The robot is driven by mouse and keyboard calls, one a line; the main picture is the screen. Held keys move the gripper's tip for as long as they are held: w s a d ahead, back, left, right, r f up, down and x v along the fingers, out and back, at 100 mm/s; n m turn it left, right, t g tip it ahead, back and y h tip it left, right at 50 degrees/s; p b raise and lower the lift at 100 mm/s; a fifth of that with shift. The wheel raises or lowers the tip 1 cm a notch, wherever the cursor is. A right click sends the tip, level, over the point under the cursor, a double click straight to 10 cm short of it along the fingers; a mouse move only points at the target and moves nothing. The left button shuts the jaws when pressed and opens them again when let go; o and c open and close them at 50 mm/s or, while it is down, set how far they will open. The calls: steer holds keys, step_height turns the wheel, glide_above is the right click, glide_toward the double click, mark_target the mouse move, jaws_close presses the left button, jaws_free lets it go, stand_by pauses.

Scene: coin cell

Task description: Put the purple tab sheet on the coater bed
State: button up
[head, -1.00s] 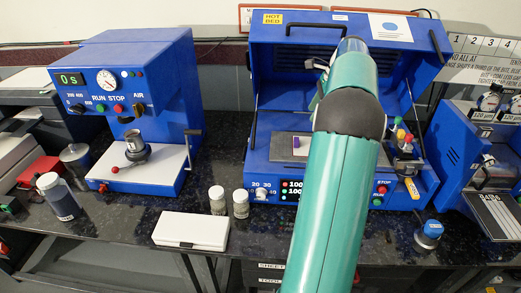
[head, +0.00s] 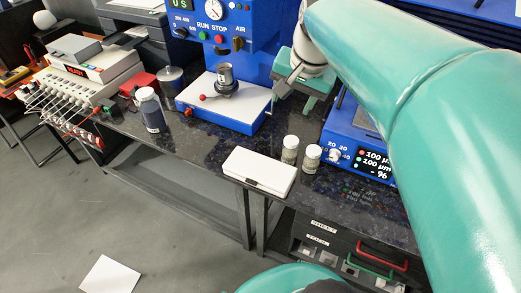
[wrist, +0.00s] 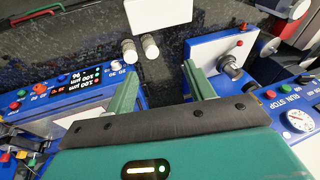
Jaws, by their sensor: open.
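No purple tab shows in either view now, so I cannot place the purple tab sheet. The coater is the blue machine (head: 343,158) at the right of the head view. My arm hides most of it, and only a sliver of its grey bed (head: 366,122) shows. Its front panel (wrist: 62,95) shows at the left of the wrist view. My gripper (head: 300,92) is above the bench, between the coater and the blue press. In the wrist view my gripper (wrist: 163,85) has its green fingers wide apart, with nothing between them.
The blue press (head: 215,100) stands left of the coater. Two small jars (head: 289,150) and a white case (head: 259,171) sit at the bench's front edge. A dark bottle (head: 151,112) stands further left. A white sheet or panel (head: 110,275) lies on the floor.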

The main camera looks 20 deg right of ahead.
steer(key=s+a+f+n+t, duration=0.1)
steer(key=s+a+f+n, duration=0.5)
steer(key=s+a+n, duration=0.2)
steer(key=shift+s+a+n+t, duration=0.4)
steer(key=shift+s+a, duration=0.4)
steer(key=shift+a, duration=0.25)
steer(key=shift+f, duration=0.1)
steer(key=c, duration=0.4)
steer(key=shift+d, duration=0.1)
steer(key=shift+d, duration=0.1)
